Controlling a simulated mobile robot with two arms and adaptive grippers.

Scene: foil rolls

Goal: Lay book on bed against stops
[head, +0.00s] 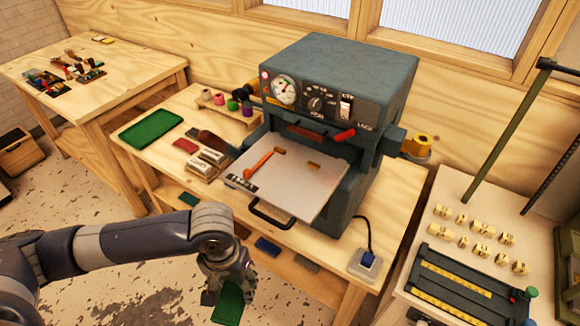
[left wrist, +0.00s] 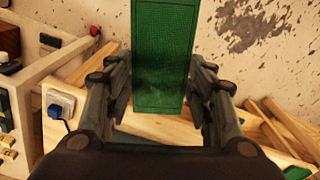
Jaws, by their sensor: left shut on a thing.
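My left gripper (head: 222,284) is shut on a green book (head: 230,305) and holds it in front of the bench, below and left of the press bed. In the left wrist view the green book (left wrist: 162,50) stands out lengthwise between the two fingers of my left gripper (left wrist: 160,88). The light grey bed (head: 308,196) sticks out of the front of the dark press and carries no book. Two small brown blocks, seemingly the stops (head: 279,151) (head: 313,165), sit toward its back. My right gripper is not in view.
The press (head: 340,75) stands over the bed's back, with a black handle (head: 270,216) at the bed's front.

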